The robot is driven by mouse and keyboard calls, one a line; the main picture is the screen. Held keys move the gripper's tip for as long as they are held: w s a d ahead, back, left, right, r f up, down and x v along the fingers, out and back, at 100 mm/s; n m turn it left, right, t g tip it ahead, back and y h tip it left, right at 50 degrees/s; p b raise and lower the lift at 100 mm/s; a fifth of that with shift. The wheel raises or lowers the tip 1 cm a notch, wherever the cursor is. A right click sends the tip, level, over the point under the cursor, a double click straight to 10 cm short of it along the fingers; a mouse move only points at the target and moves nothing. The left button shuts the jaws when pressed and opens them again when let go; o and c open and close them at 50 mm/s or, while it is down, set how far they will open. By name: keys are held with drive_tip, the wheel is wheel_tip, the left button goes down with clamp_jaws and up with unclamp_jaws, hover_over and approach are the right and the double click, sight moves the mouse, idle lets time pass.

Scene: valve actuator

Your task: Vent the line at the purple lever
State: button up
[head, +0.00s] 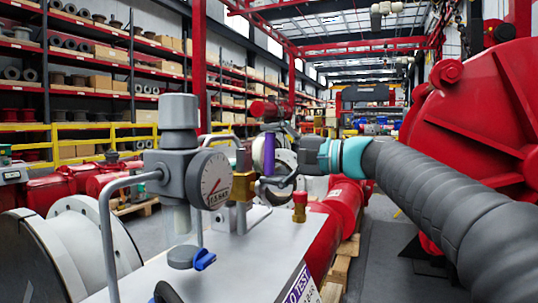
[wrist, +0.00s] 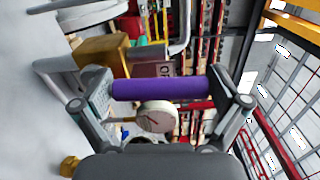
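The purple lever (head: 268,158) stands upright beside the brass valve body (head: 243,186) on the grey bench. In the wrist view the purple lever (wrist: 160,89) lies across the picture between my fingers. My gripper (head: 280,155) is just right of the lever in the head view, one finger high and one low. In the wrist view my gripper (wrist: 162,92) has its fingers wide apart, one near each end of the lever. I cannot tell whether either finger touches it. The lever's far side is hidden.
A pressure gauge (head: 210,180) on a grey fitting (head: 180,140) stands left of the lever. A bent grey pipe (head: 108,235) and a red-topped brass fitting (head: 300,207) are also on the bench (head: 215,265). A large red machine (head: 480,130) fills the right.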

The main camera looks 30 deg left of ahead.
drive_tip(key=shift+w+d, duration=0.1)
drive_tip(key=shift+w, duration=0.1)
drive_tip(key=shift+w+d, duration=0.1)
drive_tip(key=shift+d, duration=0.4)
drive_tip(key=w+d, duration=0.1)
drive_tip(key=d, duration=1)
drive_tip(key=shift+w, duration=0.25)
drive_tip(key=shift+a, duration=0.1)
